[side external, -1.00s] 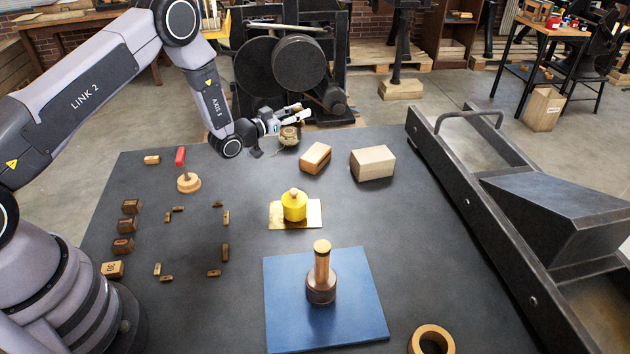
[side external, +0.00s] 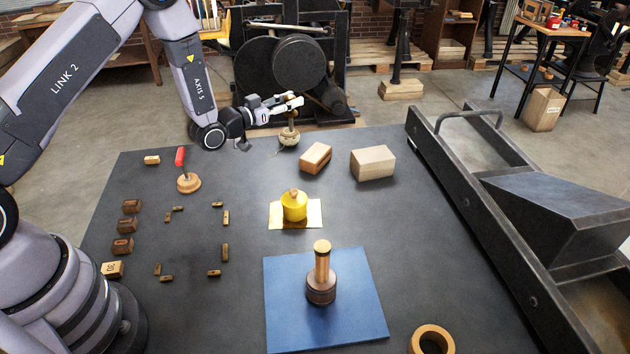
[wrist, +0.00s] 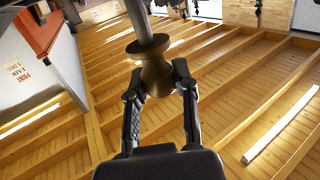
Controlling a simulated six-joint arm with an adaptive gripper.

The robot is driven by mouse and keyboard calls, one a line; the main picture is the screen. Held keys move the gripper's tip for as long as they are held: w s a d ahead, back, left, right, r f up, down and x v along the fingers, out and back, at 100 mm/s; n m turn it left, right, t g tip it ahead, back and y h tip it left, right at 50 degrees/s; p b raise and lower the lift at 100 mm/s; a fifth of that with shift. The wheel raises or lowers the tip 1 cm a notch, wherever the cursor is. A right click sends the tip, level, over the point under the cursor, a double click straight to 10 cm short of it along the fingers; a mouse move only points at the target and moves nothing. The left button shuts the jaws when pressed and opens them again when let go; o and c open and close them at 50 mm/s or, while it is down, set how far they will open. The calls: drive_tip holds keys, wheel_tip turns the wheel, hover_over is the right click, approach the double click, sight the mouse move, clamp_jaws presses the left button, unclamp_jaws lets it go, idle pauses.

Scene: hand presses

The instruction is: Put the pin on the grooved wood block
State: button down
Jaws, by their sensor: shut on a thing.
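My gripper (wrist: 157,78) is shut on the pin (wrist: 152,45), which has a flared wooden handle and a grey metal shaft. In the side external view, my gripper (side external: 291,104) is at the back edge of the table. The pin (side external: 291,119) hangs upright below the fingers, directly over a pale twine-like ball (side external: 289,139). I cannot tell whether its lower end touches the ball. A reddish-brown wood block (side external: 315,155) with a dark line along its side, apparently the grooved one, lies just right of the ball. A paler wood block (side external: 372,163) is farther right.
A yellow weight (side external: 294,208) stands on a brass plate. A wood-handled tool (side external: 321,275) stands upright on a blue sheet (side external: 360,310). A red-handled tool (side external: 182,170) and several small blocks are at left. A long metal trough (side external: 500,240) borders the right.

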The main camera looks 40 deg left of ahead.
drive_tip(key=shift+w+d+f, duration=0.1)
drive_tip(key=shift+w+f, duration=1.45)
drive_tip(key=shift+f, duration=0.25)
drive_tip(key=shift+w+d+f, duration=0.1)
drive_tip(key=shift+w+f, duration=1.4)
drive_tip(key=shift+f, duration=0.3)
drive_tip(key=shift+w+f, duration=1.55)
drive_tip(key=shift+f, duration=0.25)
drive_tip(key=shift+f, duration=0.1)
drive_tip(key=c, duration=0.9)
unclamp_jaws()
drive_tip(key=shift+f, duration=0.1)
drive_tip(key=shift+o, duration=0.2)
